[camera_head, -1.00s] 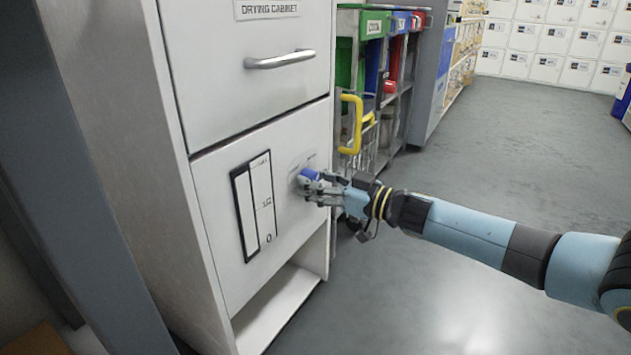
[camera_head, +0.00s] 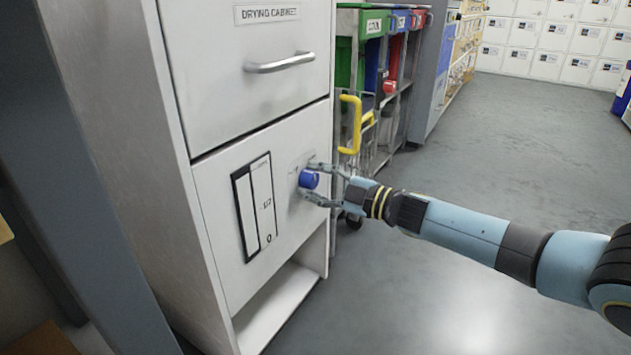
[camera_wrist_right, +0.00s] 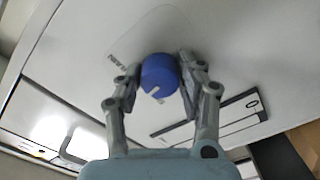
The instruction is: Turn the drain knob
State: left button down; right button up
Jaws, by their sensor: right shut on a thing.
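The blue drain knob (camera_head: 309,180) sits on the lower white panel (camera_head: 222,178) of the drying cabinet, right of a black-framed gauge (camera_head: 254,207). My right gripper (camera_head: 311,181) reaches in from the right and is shut on the knob, one finger above it and one below. In the right wrist view the blue knob (camera_wrist_right: 160,76) lies between the two grey fingers (camera_wrist_right: 159,82), and a pale pointer mark shows on its face. The panel lettering beside the knob is too small to read fully. My left gripper is not in view.
A drawer with a metal handle (camera_head: 280,62) is above the panel, and an open shelf (camera_head: 278,300) is below. A yellow-handled cart (camera_head: 351,125) and coloured bins (camera_head: 375,50) stand behind. The grey floor (camera_head: 480,170) to the right is clear.

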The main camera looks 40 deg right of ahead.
jog(key=n, duration=0.3)
jog(key=shift+f+n, duration=0.1)
jog(key=shift+n, duration=1.9)
pick_arm(q)
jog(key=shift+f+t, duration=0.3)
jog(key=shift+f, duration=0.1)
jog(key=shift+b, duration=0.3)
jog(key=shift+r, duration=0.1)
pick_arm(e)
jog(key=o, duration=1.2)
jog(key=shift+c, duration=0.2)
jog(key=v, duration=1.2)
